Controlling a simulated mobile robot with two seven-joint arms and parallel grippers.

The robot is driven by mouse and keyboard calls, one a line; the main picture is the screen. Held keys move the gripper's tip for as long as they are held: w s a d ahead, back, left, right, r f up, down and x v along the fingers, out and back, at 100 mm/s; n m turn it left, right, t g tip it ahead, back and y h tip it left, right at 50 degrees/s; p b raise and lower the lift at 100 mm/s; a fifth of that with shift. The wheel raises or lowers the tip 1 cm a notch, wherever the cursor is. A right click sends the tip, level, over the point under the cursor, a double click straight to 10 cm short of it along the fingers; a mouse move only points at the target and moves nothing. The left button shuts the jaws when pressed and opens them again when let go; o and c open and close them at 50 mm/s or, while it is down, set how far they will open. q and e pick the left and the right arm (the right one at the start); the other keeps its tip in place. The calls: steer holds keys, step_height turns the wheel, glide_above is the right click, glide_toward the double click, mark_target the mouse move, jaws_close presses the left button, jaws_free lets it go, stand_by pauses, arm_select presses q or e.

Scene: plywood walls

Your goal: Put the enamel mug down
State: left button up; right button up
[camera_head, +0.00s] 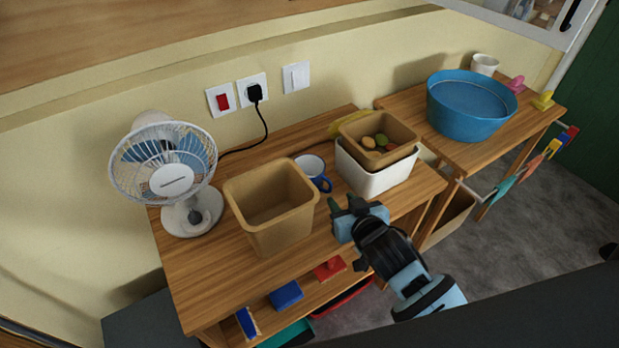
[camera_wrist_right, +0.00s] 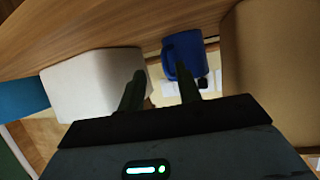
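The enamel mug (camera_head: 309,166), white inside with a blue outside and handle, stands upright on the wooden table (camera_head: 205,290) between the tan bin (camera_head: 268,232) and the white box (camera_head: 374,180). My right gripper (camera_head: 345,205) is open and empty, in front of the mug and apart from it. In the right wrist view, the blue mug (camera_wrist_right: 184,50) shows just beyond the fingertips (camera_wrist_right: 161,72), nearer the right one in the picture. The underside of the mug is hidden in the head view. My left gripper is not in view.
A fan (camera_head: 165,175) stands on the table's left end. A tan container (camera_head: 378,133) with several round items sits above the white box. A blue basin (camera_head: 470,105) and a white cup (camera_head: 484,64) stand on the second table.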

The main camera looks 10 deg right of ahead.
mark_target(331, 190)
steer(key=shift+a+r+x, duration=0.15)
steer(key=shift+x, duration=1.1)
steer(key=shift+a+r+x, duration=0.15)
steer(key=shift+a+x, duration=0.05)
steer(key=shift+x, duration=1.1)
steer(key=shift+w, duration=0.1)
jaws_close()
